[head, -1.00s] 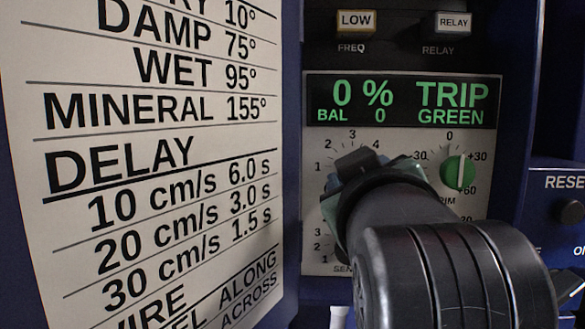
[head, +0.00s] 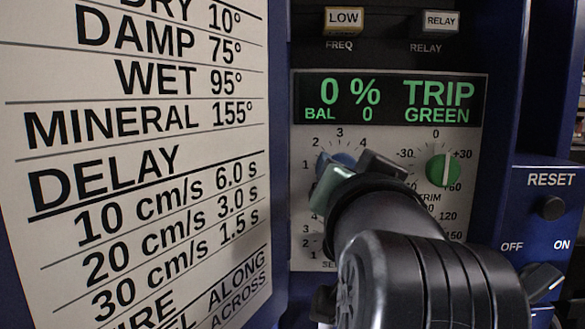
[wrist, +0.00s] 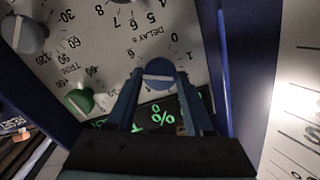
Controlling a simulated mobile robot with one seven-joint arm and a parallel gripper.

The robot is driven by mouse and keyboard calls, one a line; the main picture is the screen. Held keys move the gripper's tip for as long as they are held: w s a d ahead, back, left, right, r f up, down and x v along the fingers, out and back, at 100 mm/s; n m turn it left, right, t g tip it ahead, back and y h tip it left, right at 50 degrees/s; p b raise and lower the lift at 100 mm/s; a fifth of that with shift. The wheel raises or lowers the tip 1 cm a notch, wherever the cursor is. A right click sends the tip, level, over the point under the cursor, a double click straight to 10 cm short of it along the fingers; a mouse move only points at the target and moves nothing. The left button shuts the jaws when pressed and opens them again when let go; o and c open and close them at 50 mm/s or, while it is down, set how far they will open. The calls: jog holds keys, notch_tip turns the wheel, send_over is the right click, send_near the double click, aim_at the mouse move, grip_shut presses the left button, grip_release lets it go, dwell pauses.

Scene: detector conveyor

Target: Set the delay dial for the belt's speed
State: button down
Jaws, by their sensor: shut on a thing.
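The delay dial is a round blue knob with a pale line across its face. In the wrist view the delay dial (wrist: 158,72) sits between my gripper's fingers, below the upside-down DELAY s label. My gripper (wrist: 159,80) is shut on it. In the head view my gripper (head: 359,173) covers most of the dial; a bit of the dial (head: 343,159) shows blue behind the fingers. The 1, 2 and 3 marks show, but I cannot tell the pointed value. The chart (head: 150,180) reads DELAY: 10 cm/s 6.0 s, 20 cm/s 3.0 s, 30 cm/s 1.5 s.
A green TRIM knob (head: 442,170) is close right of my gripper; it shows in the wrist view (wrist: 79,101). The display (head: 390,101) reads 0 %, TRIP, BAL 0, GREEN. LOW (head: 344,19) and RELAY (head: 441,21) buttons are above. A RESET button (head: 551,207) is at right.

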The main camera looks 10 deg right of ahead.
jog(key=m, duration=0.3)
jog(key=shift+m, duration=0.5)
jog(key=shift+c, duration=1.5)
grip_release()
jog(key=shift+f, duration=0.1)
